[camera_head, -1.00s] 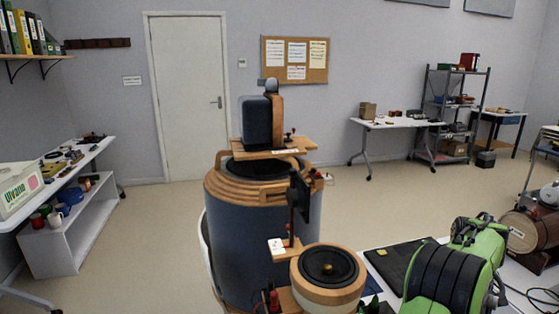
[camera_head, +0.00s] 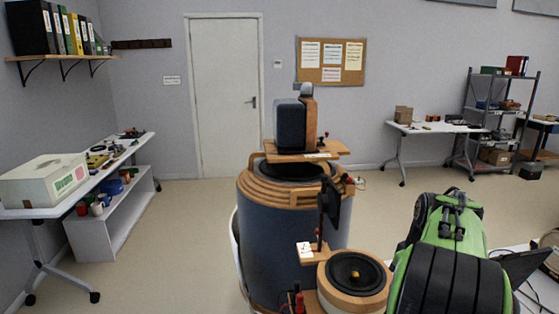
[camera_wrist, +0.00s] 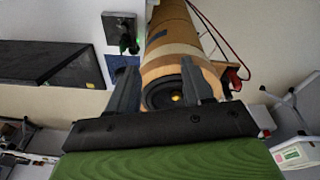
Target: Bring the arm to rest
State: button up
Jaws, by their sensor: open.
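My arm (camera_head: 447,250), green with black bands, fills the lower right of the head view. My gripper (camera_wrist: 156,70) shows in the wrist view, its two dark fingers spread apart with nothing held between them. Beyond the fingers, apart as far as I can tell, is a round wooden speaker (camera_wrist: 178,52) with a black cone and a yellow centre. In the head view my gripper cannot be made out.
A large blue speaker cabinet (camera_head: 290,235) with wooden rings stands in the middle, a smaller wooden speaker (camera_head: 354,277) close to my arm. A white bench (camera_head: 40,213) stands left, a white table (camera_head: 412,128) back right. Floor (camera_head: 190,235) between bench and cabinet is clear.

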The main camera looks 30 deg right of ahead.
jog(key=w+a+r+n+t+p, duration=0.15)
jog(key=a+r, duration=0.25)
jog(key=a, duration=0.7)
jog(key=w+a+r+m+t+p, duration=0.1)
jog(key=w+a+r, duration=0.15)
jog(key=a, duration=0.85)
jog(key=s+a+n+t+p, duration=0.1)
jog(key=s+a+p, duration=0.1)
jog(key=s+a, duration=0.7)
jog(key=shift+s+a+f+y, duration=0.2)
jog(key=shift+a+y, duration=0.2)
jog(key=shift+a, duration=0.85)
jog(key=shift+t, duration=0.25)
